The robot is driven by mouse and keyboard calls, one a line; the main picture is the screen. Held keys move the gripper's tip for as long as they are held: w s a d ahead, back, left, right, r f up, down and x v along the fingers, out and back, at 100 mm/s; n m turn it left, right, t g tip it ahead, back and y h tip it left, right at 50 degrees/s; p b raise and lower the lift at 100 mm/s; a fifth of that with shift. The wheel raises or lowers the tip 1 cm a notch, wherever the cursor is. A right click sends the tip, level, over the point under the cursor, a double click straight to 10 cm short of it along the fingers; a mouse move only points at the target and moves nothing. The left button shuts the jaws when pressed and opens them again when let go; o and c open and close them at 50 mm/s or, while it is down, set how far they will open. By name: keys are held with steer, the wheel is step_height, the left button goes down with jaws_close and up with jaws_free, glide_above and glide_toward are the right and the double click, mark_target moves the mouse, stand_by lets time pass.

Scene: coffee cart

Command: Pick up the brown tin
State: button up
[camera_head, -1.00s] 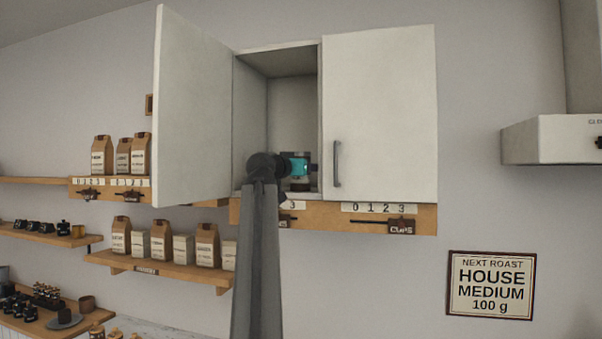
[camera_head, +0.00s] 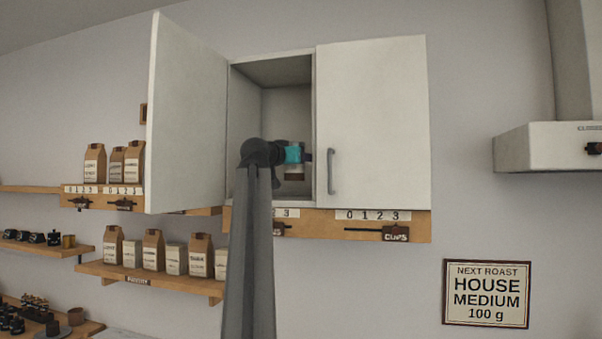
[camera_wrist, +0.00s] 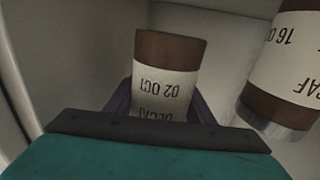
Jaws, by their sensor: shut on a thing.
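A brown tin (camera_wrist: 168,80) with a pale label, its lettering upside down, sits between the dark fingers of my gripper (camera_wrist: 160,108) in the wrist view. The gripper is shut on it. The tin's lower label is hidden behind the teal gripper body. In the head view, my gripper (camera_head: 305,155) is inside the open left half of the white wall cabinet (camera_head: 371,120). What shows around the gripper there is small and partly covered, so I cannot tell the held tin apart.
A second brown tin (camera_wrist: 290,65) with a pale label stands close on the right in the wrist view. The open cabinet door (camera_head: 186,115) is left of my arm; the right door (camera_head: 375,110) is shut. Shelves with bags (camera_head: 152,248) are lower left.

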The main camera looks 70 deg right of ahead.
mark_target(300, 144)
steer(key=shift+r+p, duration=1.3)
steer(key=shift+r, duration=0.95)
steer(key=shift+a, duration=0.2)
